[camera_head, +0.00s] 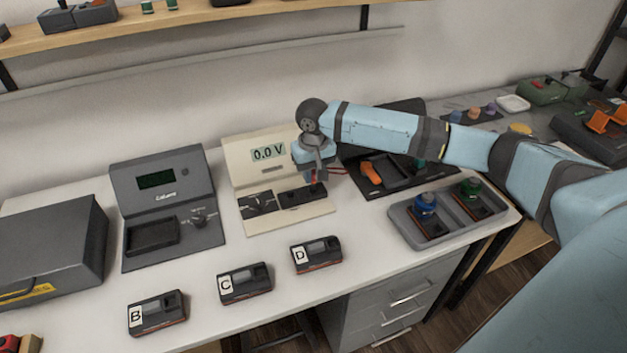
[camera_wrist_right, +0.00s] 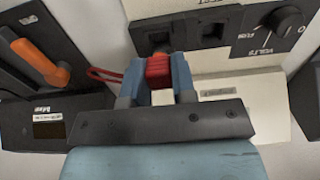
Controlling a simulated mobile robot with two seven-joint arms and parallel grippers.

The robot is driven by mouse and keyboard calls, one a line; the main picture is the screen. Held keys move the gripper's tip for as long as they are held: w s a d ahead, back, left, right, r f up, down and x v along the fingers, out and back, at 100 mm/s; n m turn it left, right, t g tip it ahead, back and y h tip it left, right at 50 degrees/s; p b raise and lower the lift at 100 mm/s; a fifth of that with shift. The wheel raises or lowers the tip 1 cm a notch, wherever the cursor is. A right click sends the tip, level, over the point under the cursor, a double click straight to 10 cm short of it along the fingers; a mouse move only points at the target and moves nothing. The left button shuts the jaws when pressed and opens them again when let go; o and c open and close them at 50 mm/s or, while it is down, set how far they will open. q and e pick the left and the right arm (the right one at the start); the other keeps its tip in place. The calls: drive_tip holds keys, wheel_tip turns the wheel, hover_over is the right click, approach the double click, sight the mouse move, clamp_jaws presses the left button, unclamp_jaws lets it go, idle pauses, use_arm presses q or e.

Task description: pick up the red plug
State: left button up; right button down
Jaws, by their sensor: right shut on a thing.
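The red plug (camera_wrist_right: 159,70) is between the two blue fingers of my right gripper (camera_wrist_right: 160,82), with a red lead running off to the left in the wrist view. My right gripper is shut on it. In the head view the right gripper (camera_head: 317,172) is low over the right front of the cream meter (camera_head: 243,170), whose display reads 0.0 V. The plug's tip is by a dark socket panel (camera_wrist_right: 183,22); I cannot tell whether it touches. My left gripper is not in view.
A grey bench unit (camera_head: 165,185) stands left of the meter. Modules B (camera_head: 158,313), C (camera_head: 245,283) and D (camera_head: 316,255) lie in front. A grey tray (camera_head: 408,230) with blue and green-topped parts is at right. An orange lever (camera_wrist_right: 40,62) is beside the gripper.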

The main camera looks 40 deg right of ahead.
sight(313, 172)
use_arm(q)
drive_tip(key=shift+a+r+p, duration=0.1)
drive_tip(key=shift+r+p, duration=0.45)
drive_tip(key=shift+p, duration=0.75)
use_arm(e)
wheel_tip(313, 172, up, 16)
drive_tip(key=shift+r, duration=0.2)
